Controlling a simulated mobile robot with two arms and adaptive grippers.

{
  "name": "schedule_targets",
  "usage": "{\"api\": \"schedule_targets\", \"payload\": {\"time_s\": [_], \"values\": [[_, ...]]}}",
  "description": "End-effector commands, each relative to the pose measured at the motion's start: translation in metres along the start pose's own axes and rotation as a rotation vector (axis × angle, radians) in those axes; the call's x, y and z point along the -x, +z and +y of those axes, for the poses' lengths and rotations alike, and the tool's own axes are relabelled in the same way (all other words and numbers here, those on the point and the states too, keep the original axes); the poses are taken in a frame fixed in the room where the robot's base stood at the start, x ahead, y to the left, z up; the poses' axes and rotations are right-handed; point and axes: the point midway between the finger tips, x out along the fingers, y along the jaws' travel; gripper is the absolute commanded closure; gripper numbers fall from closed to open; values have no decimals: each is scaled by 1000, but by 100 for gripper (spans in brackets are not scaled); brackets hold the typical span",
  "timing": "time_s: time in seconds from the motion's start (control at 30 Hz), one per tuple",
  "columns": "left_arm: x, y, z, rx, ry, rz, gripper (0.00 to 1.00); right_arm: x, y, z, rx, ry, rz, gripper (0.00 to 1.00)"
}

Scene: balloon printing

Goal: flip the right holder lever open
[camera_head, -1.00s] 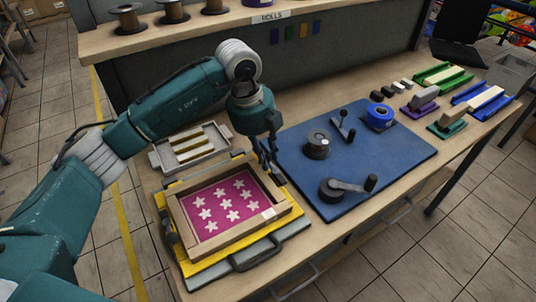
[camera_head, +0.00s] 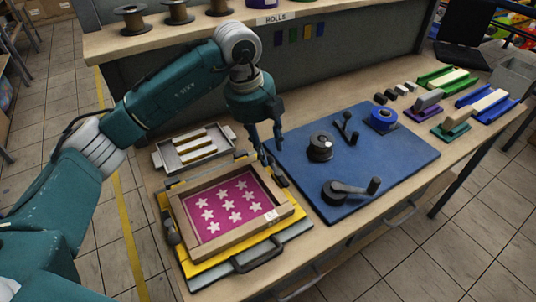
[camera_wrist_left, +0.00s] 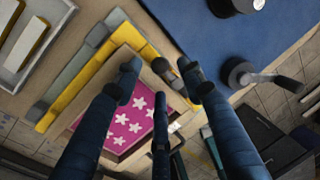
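The printing frame (camera_head: 290,212) holds a magenta screen with white stars (camera_head: 230,205) and lies on a yellow board (camera_head: 205,273) at the front left of the table. The right holder lever (camera_head: 277,175) is a dark piece at the frame's upper right side; its dark knob (camera_wrist_left: 163,67) shows in the left wrist view. My left gripper (camera_head: 270,156) is just above this lever, with its fingers spread. In the left wrist view the open fingers (camera_wrist_left: 160,85) lie around the line to the knob; I cannot tell whether any touches it. My right gripper is not in view.
A grey tray (camera_head: 160,154) lies behind the frame. Another dark lever (camera_head: 170,227) is at the frame's left.

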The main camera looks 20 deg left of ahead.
Motion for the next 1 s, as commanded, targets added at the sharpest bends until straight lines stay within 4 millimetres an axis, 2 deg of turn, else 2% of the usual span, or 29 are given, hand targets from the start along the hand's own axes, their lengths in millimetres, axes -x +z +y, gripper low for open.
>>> {"api": "schedule_targets", "payload": {"time_s": [0.03,0.2,0.4,0.6,1.0], "values": [[14,1,-1,-1,-3,-3,60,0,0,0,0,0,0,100],[49,0,-1,-1,-3,-2,60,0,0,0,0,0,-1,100],[75,0,0,0,-1,-1,60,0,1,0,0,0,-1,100],[82,0,0,0,0,0,60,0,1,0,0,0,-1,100],[81,0,0,0,0,0,60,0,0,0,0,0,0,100]]}}
